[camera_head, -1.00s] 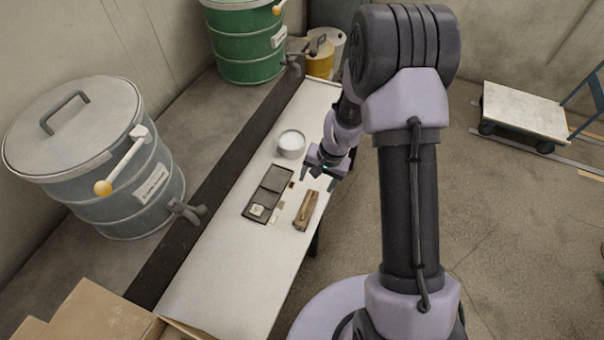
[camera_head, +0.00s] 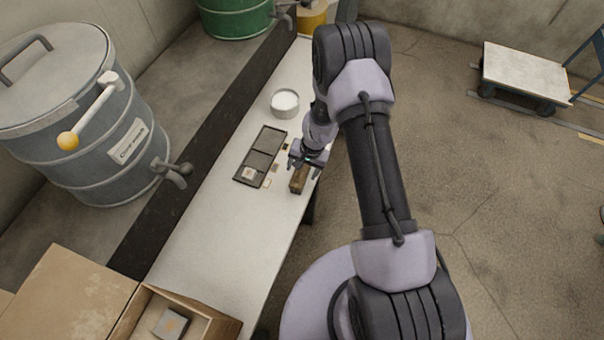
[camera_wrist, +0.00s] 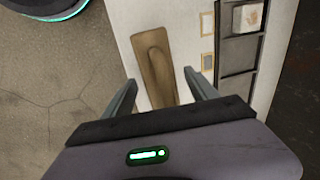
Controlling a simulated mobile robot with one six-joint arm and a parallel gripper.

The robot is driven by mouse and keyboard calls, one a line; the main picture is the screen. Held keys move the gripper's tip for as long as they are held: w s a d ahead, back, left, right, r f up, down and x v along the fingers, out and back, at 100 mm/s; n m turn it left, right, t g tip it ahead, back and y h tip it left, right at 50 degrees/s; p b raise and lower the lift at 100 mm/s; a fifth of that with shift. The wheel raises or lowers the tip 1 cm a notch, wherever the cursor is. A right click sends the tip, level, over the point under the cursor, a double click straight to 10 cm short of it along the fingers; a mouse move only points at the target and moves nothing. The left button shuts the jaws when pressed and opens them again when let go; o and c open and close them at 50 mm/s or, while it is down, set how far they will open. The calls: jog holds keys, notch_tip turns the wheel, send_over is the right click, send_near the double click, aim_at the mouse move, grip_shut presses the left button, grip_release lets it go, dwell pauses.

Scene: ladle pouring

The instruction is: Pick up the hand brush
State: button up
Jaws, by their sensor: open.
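The hand brush (camera_head: 298,181) is a narrow brown wooden piece lying on the white table near its right edge. In the wrist view the brush (camera_wrist: 155,62) runs lengthwise away from my gripper, with its near end between the fingers. My gripper (camera_head: 306,166) is at the far end of the brush in the head view and hides part of it. In the wrist view my gripper (camera_wrist: 160,88) is open, one finger to each side of the brush. I cannot tell its exact height above the brush.
A dark divided tray (camera_head: 262,153) with a small pale block lies left of the brush, with small tags between. A white bowl (camera_head: 285,104) stands behind. A cardboard box (camera_head: 146,312) is at the near end. The table's middle front is clear.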

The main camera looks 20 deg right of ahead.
jog(key=shift+r, duration=0.15)
jog(key=shift+c, duration=0.7)
grip_shut()
jog(key=shift+r, duration=0.1)
jog(key=shift+r+p, duration=0.25)
jog(key=shift+p, duration=0.05)
jog(key=r+p, duration=0.1)
jog(key=r, duration=0.2)
jog(key=shift+s+r, duration=0.1)
jog(key=shift+s, duration=0.1)
jog(key=s+r+b, duration=0.1)
jog(key=s+b, duration=0.7)
jog(key=s, duration=0.7)
jog(key=shift+s+a+b, duration=0.2)
jog(key=shift+s+b, duration=0.15)
jog(key=shift+b, duration=0.05)
